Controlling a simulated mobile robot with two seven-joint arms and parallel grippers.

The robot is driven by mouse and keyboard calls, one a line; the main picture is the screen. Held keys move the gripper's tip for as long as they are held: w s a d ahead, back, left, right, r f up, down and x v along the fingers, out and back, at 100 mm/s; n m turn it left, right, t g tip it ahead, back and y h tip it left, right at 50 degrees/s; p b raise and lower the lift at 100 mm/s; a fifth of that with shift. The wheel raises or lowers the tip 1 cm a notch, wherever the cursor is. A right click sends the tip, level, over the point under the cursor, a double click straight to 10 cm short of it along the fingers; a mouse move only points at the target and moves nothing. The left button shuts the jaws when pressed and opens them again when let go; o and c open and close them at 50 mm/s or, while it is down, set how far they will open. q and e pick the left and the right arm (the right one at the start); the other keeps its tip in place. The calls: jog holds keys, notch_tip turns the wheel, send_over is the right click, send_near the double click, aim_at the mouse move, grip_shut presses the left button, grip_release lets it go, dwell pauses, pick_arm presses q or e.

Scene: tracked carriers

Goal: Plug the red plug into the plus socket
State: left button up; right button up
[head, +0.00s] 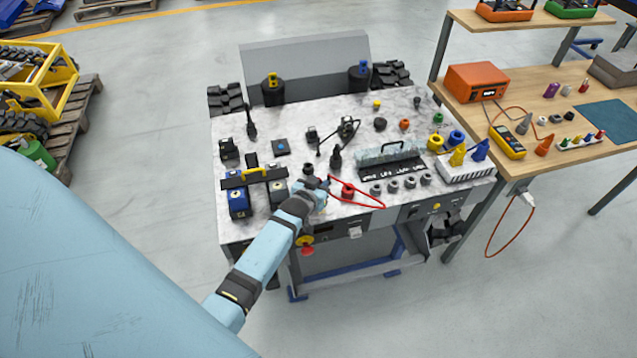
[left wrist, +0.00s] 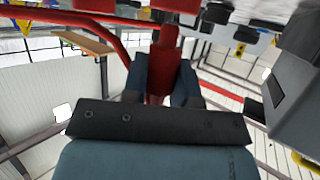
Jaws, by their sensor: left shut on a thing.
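My left gripper (head: 320,188) is over the front edge of the marble-topped carrier (head: 290,120), left of its middle. In the left wrist view it is shut on the red plug (left wrist: 163,62), which sits between the two dark fingers. The plug's red cable (head: 368,204) loops over the front edge to the right; a thick red strand also crosses the wrist view (left wrist: 60,17). A small red and dark part (head: 347,191) stands just right of the gripper, inside the loop. I cannot tell which part is the plus socket. My right gripper is not in view.
Left of the gripper are blue-and-black blocks (head: 238,204) and a black bar with a yellow handle (head: 255,174).

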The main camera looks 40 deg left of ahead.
pick_arm(q)
jog(key=shift+f+b, duration=0.5)
jog(key=shift+f, duration=0.35)
jog(key=shift+p, duration=0.4)
dwell(0.8)
jog(key=shift+f, duration=0.3)
dwell(0.3)
jog(key=o, duration=1)
